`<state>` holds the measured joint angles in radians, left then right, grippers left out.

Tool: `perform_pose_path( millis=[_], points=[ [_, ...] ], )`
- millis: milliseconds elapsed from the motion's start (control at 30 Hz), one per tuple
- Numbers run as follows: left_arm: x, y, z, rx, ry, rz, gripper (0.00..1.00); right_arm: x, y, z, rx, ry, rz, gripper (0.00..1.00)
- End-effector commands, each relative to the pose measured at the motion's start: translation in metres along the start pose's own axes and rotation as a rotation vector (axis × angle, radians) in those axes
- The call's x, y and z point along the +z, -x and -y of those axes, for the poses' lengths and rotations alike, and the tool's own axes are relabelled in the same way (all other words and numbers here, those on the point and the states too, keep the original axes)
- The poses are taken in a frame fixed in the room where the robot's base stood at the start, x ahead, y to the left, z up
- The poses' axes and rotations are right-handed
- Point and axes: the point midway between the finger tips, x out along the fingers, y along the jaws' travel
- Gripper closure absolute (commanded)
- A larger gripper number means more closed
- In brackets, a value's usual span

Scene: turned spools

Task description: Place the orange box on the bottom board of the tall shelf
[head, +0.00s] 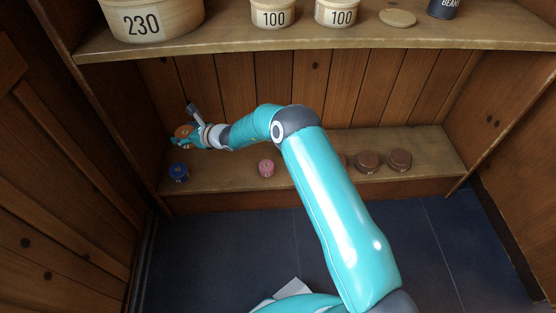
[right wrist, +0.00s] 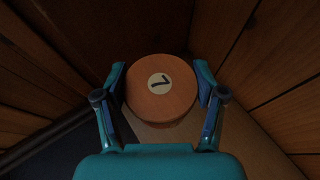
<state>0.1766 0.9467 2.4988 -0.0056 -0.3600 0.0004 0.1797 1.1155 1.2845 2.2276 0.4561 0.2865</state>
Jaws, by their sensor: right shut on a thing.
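The orange box (right wrist: 160,88) is round, with a white disc and a dark mark on its top. My right gripper (right wrist: 162,95) is shut on it, one finger on each side. In the head view the box (head: 183,131) shows small in my right gripper (head: 184,137), at the left back corner of the tall shelf, over its bottom board (head: 225,181). I cannot tell whether the box touches the board. My left gripper is not in view.
On the bottom board stand a blue spool (head: 178,172), a pink spool (head: 266,168) and several brown round things (head: 368,162) at right, one partly behind my arm. The upper board (head: 210,43) above carries tubs (head: 150,20), a lid (head: 397,18) and a dark can (head: 444,8).

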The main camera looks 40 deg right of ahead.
Motion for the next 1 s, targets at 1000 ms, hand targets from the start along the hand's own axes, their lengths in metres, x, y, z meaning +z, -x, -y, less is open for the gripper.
perform_pose_path(
  millis=[1000],
  points=[
    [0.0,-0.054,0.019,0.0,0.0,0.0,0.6,-0.147,-0.062,-0.001,0.0,0.001,0.0,0.65]
  ],
)
